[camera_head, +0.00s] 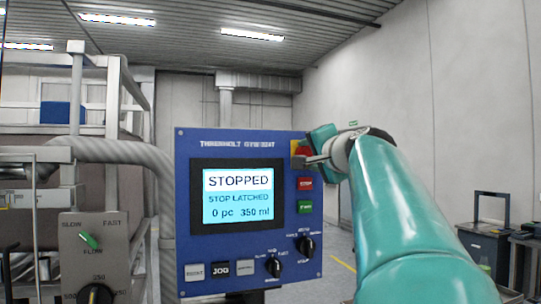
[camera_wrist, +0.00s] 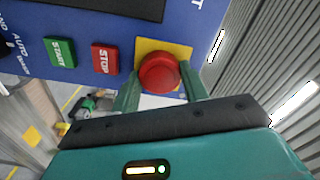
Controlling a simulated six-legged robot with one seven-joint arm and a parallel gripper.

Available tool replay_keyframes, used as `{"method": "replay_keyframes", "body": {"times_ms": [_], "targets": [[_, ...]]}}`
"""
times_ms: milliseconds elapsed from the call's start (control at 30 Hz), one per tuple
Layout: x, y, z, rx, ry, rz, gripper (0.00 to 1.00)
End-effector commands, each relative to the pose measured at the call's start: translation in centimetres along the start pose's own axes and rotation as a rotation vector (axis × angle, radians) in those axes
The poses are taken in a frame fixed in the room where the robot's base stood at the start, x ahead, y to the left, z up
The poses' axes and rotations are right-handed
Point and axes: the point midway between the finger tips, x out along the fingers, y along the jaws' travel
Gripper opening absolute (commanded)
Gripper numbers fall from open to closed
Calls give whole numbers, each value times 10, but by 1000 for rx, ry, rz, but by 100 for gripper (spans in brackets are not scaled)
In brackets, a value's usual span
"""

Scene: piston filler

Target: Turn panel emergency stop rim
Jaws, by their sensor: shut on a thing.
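The blue control panel (camera_head: 183,220) faces me in the head view, with its screen (camera_head: 238,197) reading "STOPPED" and "STOP LATCHED". The round red emergency stop (camera_wrist: 158,72) sits on a yellow plate (camera_wrist: 181,51) in the wrist view. In the head view it is mostly hidden behind my gripper at the panel's upper right corner. My gripper (camera_wrist: 160,84) is shut on the emergency stop rim, one green finger at each side of it. In the head view my gripper (camera_head: 310,160) reaches the panel from the right.
Below the emergency stop are a red STOP button (camera_head: 305,184) and a green START button (camera_head: 305,207). Black selector knobs (camera_head: 305,246) are lower down. A grey box with a green flow knob (camera_head: 89,241) stands at left. A dark cart (camera_head: 484,240) is at far right.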

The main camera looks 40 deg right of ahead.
Motion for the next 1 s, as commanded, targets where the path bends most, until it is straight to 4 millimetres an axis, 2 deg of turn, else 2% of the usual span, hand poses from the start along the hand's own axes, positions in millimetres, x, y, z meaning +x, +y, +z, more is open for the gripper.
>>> {"method": "replay_keyframes", "body": {"times_ms": [600,1000], "targets": [[1,0,2,452,-4,0,21],[1,0,1,548,-3,0,21]]}}
